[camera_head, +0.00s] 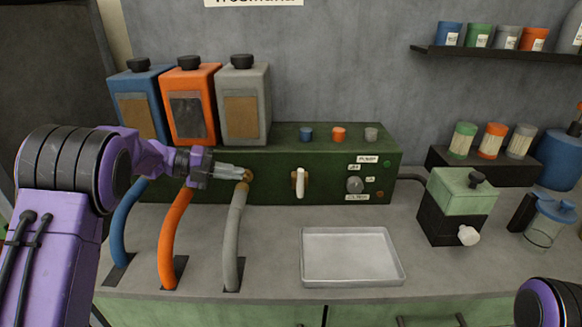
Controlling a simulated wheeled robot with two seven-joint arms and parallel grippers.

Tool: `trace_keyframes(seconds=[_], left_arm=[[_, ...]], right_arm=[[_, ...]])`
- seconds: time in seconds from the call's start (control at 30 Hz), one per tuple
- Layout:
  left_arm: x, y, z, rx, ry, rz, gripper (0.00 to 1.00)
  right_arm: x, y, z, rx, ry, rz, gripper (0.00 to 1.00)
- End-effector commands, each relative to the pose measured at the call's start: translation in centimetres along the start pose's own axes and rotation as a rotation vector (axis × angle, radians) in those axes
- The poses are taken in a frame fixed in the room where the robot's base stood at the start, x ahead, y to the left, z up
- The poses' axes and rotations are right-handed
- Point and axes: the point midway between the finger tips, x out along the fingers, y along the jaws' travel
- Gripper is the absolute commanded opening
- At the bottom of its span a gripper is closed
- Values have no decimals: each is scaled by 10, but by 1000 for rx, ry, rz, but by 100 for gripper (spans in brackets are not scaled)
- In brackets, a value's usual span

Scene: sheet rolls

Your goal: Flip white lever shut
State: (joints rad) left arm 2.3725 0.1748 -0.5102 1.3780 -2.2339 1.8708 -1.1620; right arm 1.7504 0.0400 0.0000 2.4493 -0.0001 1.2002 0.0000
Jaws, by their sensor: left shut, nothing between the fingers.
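The white lever (300,183) is on the front of the long green machine (330,160), on a brass-coloured mount, and it hangs downward. My left gripper (238,173) comes in from the left in front of the machine. Its fingers are shut and empty. The fingertips are to the left of the lever, apart from it, and beside the brass fitting (247,177) at the top of the grey hose (236,220). I cannot tell whether they touch that fitting. My right gripper is out of view; only a piece of that arm shows at the bottom right.
Blue and orange hoses (175,230) run down below my left arm. A green-and-black box (455,200) stands at right.

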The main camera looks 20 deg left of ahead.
Motion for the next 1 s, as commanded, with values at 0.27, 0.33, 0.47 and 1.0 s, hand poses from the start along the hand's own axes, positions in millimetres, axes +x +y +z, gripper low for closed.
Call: trace_keyframes(seconds=[0.27,0.33,0.47,1.0], left_arm=[[0,0,0,1,0,0,0],[2,0,0,1,1,1,0],[16,-1,0,0,2,3,0],[124,-10,-1,1,2,1,0]], right_arm=[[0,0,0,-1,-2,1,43],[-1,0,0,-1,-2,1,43],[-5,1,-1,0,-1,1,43],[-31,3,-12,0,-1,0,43]])
